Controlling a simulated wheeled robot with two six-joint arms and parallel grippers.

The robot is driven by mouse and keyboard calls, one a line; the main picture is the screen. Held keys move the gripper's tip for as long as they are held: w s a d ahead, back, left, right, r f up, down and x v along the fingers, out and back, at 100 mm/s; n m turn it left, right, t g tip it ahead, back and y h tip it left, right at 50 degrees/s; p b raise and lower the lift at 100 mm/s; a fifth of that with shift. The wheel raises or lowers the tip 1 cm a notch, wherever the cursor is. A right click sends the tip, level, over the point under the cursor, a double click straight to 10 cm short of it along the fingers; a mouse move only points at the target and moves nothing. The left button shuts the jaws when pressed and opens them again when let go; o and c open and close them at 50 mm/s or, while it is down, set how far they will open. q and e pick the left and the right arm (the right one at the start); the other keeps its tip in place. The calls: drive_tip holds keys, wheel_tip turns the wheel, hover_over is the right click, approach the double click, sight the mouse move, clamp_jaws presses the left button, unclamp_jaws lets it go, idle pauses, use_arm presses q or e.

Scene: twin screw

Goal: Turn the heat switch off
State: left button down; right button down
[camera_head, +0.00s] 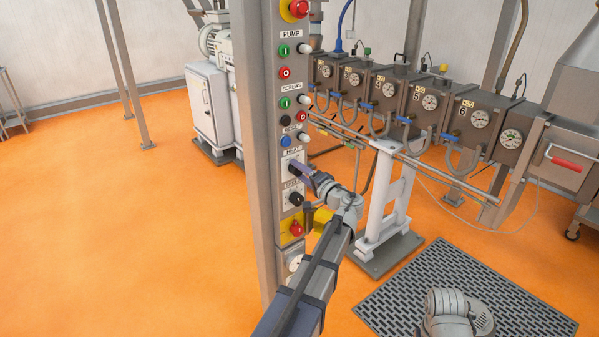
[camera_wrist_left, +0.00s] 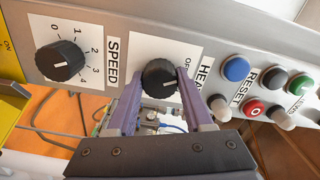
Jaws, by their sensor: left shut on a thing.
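The heat switch is a black rotary knob (camera_wrist_left: 159,77) on a white plate marked HEAT and OFF in the left wrist view. My left gripper (camera_wrist_left: 157,84) is shut on it, with one purple finger at each side. In the head view my left gripper (camera_head: 302,172) reaches the control column at the HEAT plate and largely hides the knob. My right gripper is not in view.
The control column (camera_head: 258,120) carries several buttons. The black speed knob (camera_wrist_left: 60,61) sits beside the heat switch, and the blue reset button (camera_wrist_left: 236,68) is on its other side. A red button on yellow (camera_head: 296,229) is lower down. Machine barrels with gauges (camera_head: 430,102) stand behind.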

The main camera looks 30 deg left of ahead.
use_arm(q)
drive_tip(key=shift+f, duration=0.1)
idle(0.5)
drive_tip(key=shift+c, duration=1.5)
unclamp_jaws()
drive_tip(key=v, duration=0.7)
drive_tip(key=shift+s+d, duration=0.2)
drive_tip(key=shift+d, duration=0.2)
drive_tip(key=s+d+f+m+g+h+p, duration=0.1)
drive_tip(key=s+d+f+g+h+p, duration=0.2)
drive_tip(key=s+d, duration=0.9)
drive_tip(key=s+d+f+m+g+h+p, duration=0.1)
drive_tip(key=s+d+f+g+h+p, duration=0.3)
drive_tip(key=s+d+f+h, duration=0.6)
drive_tip(key=s+d+h+p, duration=0.1)
drive_tip(key=s+d+h, duration=0.1)
drive_tip(key=d, duration=0.5)
drive_tip(key=shift+d+f+m, duration=0.25)
drive_tip(key=shift+d+m, duration=0.05)
drive_tip(key=shift+m, duration=0.1)
